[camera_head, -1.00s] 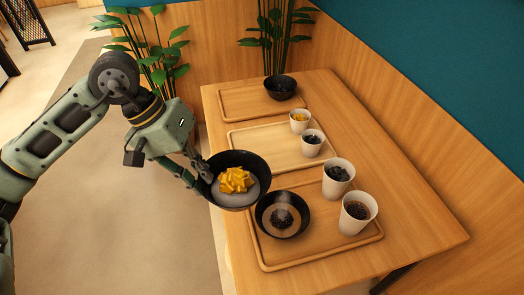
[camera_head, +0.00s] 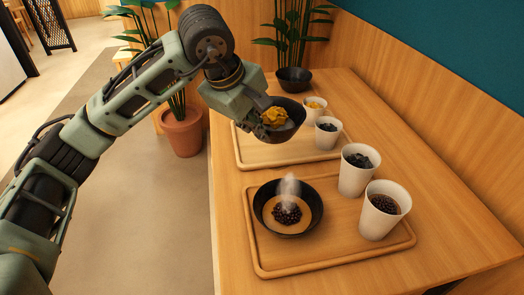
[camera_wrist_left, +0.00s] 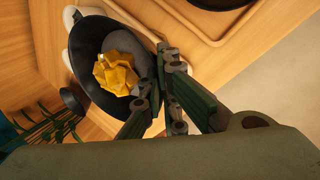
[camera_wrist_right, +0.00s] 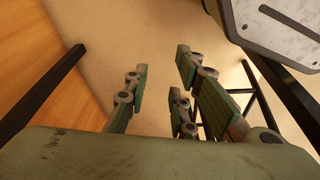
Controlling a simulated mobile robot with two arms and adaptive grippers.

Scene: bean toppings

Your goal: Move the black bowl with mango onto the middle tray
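The black bowl with mango (camera_head: 294,107) is held in the air over the middle tray (camera_head: 262,155), tilted with its opening toward the head camera. Yellow mango pieces (camera_head: 275,117) lie on pale food inside. My left gripper (camera_head: 262,122) is shut on the bowl's rim; the left wrist view shows the fingers (camera_wrist_left: 157,82) at the rim of the bowl (camera_wrist_left: 85,68). The bowl and arm hide the back part of the tray. My right gripper (camera_wrist_right: 156,88) is open and empty over the floor, and is outside the head view.
Two small white cups, one with yellow filling (camera_head: 315,106) and one dark (camera_head: 328,133), stand at the middle tray's right. The front tray (camera_head: 300,262) holds a steaming black bowl (camera_head: 264,215) and two larger cups (camera_head: 359,170) (camera_head: 384,211). Another black bowl (camera_head: 293,79) stands behind.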

